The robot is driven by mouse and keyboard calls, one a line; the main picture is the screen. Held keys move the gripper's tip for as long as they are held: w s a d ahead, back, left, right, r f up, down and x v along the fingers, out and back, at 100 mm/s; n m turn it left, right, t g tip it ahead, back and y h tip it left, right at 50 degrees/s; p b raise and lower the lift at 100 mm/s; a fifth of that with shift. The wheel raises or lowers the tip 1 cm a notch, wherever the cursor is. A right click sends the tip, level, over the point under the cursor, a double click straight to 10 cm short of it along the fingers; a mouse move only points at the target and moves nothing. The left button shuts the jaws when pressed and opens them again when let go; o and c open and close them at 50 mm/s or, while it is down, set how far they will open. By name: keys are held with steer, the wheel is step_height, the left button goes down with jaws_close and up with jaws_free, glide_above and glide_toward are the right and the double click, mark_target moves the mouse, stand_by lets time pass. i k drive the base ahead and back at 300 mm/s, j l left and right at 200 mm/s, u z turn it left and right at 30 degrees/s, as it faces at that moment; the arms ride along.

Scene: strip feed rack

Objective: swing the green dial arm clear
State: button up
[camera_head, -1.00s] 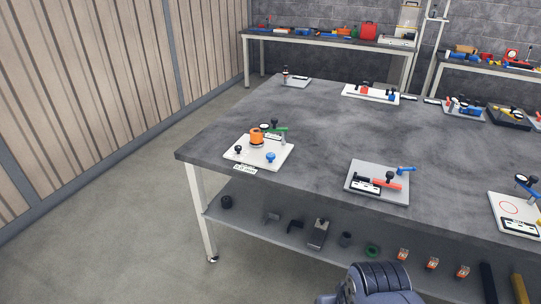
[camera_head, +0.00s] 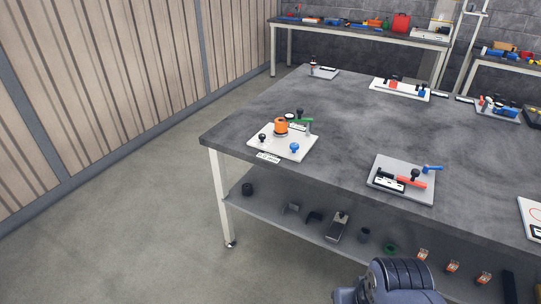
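The green dial arm (camera_head: 304,121) is a short bar at the back right of a white base plate (camera_head: 267,148), near the left corner of the large grey table. It meets a grey post (camera_head: 309,129) at its right end. An orange cylindrical part (camera_head: 281,128) stands on the plate just left of the arm. Another dark knob (camera_head: 299,112) shows behind the green arm. My gripper is not in view; only a part of my arm shows at the bottom.
A grey plate (camera_head: 382,164) with a red bar and blue lever lies to the right on the table (camera_head: 345,130). Other fixtures stand along the back. A lower shelf (camera_head: 262,211) holds several small parts. Open floor lies left of the table.

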mark_target(289, 117)
steer(key=i+z, duration=0.15)
steer(key=i, duration=0.45)
steer(key=i+j+z, duration=0.1)
steer(key=i, duration=0.45)
